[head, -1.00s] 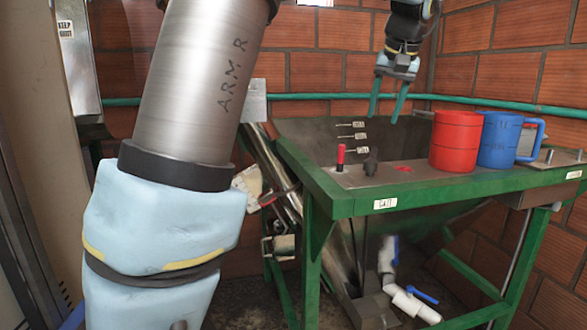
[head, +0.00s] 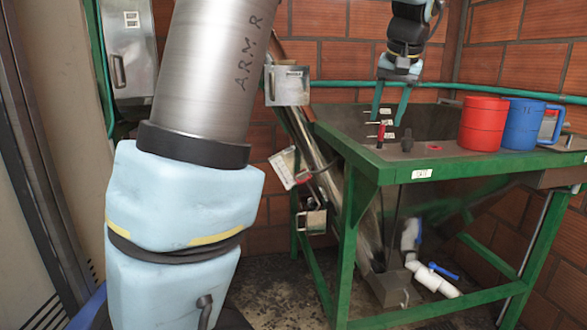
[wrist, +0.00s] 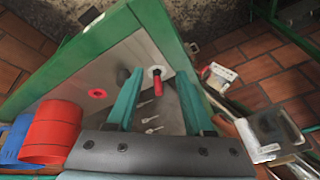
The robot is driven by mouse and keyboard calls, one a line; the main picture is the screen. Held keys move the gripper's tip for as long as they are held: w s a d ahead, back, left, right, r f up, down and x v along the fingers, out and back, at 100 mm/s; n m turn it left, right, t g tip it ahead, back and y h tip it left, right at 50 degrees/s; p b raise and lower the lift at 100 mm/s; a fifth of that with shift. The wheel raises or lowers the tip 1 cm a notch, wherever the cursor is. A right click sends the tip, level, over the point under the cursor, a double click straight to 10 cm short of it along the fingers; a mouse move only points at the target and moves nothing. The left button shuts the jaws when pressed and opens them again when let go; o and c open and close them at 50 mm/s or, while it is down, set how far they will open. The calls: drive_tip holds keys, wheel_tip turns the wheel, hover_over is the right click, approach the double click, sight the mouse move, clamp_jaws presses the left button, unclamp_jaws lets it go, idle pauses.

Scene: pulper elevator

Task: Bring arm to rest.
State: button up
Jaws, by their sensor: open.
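My gripper (head: 390,103) hangs over the hopper side of the green-framed pulper table (head: 385,172) in the head view. Its two green fingers point down and stand apart, with nothing between them. In the wrist view my gripper (wrist: 158,98) is above the metal top, and the red-handled lever (wrist: 157,82) shows beyond and between the fingers. The same lever (head: 380,135) shows in the head view just below the fingers; I cannot tell the exact gap. My large arm link with the "ARM R" marking fills the left of the head view.
A red mug (head: 482,124) and a blue mug (head: 524,125) stand on the table's right part. A metal box (head: 287,86) and sloping chute stand left of the table. White pipes (head: 430,277) lie below. A wall cabinet (head: 128,50) and brick walls enclose the space.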

drive_tip(key=s+a+f+n+g, duration=0.1)
drive_tip(key=s+a+f+g, duration=0.15)
drive_tip(key=a+f, duration=1.25)
drive_tip(key=s+a+f+n, duration=0.2)
drive_tip(key=s+a+f, duration=0.6)
drive_tip(key=s+a, duration=0.4)
drive_tip(key=shift+a+f+n, duration=0.2)
drive_tip(key=shift+f+n, duration=0.1)
drive_tip(key=shift+f, duration=0.05)
drive_tip(key=shift+g, duration=0.25)
drive_tip(key=shift+c, duration=0.4)
